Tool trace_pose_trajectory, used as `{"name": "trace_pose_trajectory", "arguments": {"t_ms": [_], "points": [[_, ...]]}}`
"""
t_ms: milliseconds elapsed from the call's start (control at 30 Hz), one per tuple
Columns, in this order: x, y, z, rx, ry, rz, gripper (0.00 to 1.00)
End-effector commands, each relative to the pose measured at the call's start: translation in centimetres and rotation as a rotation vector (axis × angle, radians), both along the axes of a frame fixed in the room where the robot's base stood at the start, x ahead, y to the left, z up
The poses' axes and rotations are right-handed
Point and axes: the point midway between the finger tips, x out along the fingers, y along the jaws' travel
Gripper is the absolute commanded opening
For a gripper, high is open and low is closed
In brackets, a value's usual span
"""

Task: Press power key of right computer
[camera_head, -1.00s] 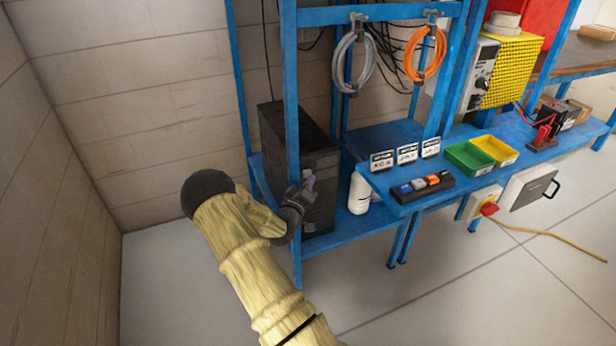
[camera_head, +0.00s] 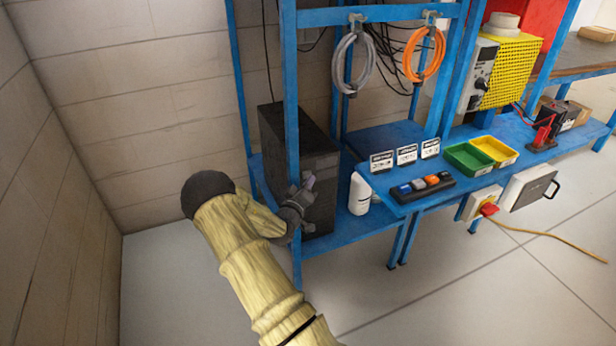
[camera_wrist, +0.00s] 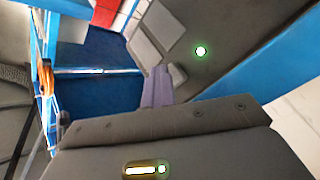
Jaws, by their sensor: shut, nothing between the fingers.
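One black computer tower (camera_head: 318,165) stands on the lower blue shelf at the left end of the rack, partly hidden behind a blue post and my gripper. My gripper (camera_head: 309,182) is at the front of the tower; its thin purple fingertips are shut and empty. In the wrist view, the closed fingers (camera_wrist: 158,86) point up the picture. A dark grey surface, apparently the computer (camera_wrist: 225,35), bears a round white light with a green glow, right of and above the fingertips. Whether the fingertips touch the computer cannot be told.
A blue rack post (camera_head: 292,110) stands close beside my gripper. A white bottle (camera_head: 359,194) is right of the tower. A button box (camera_head: 422,188), a green bin (camera_head: 467,158) and a yellow bin (camera_head: 494,150) sit on the bench. The floor in front is clear.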

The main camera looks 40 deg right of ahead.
Motion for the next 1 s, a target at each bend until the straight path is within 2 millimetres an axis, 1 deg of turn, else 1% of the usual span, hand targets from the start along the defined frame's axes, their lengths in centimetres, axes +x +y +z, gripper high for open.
{"name": "trace_pose_trajectory", "arguments": {"t_ms": [33,1000], "points": [[0.83,0.22,0.57,-0.006,-0.017,0.015,0.00],[1.66,-0.07,1.03,-0.013,-0.022,0.017,0.00]]}}
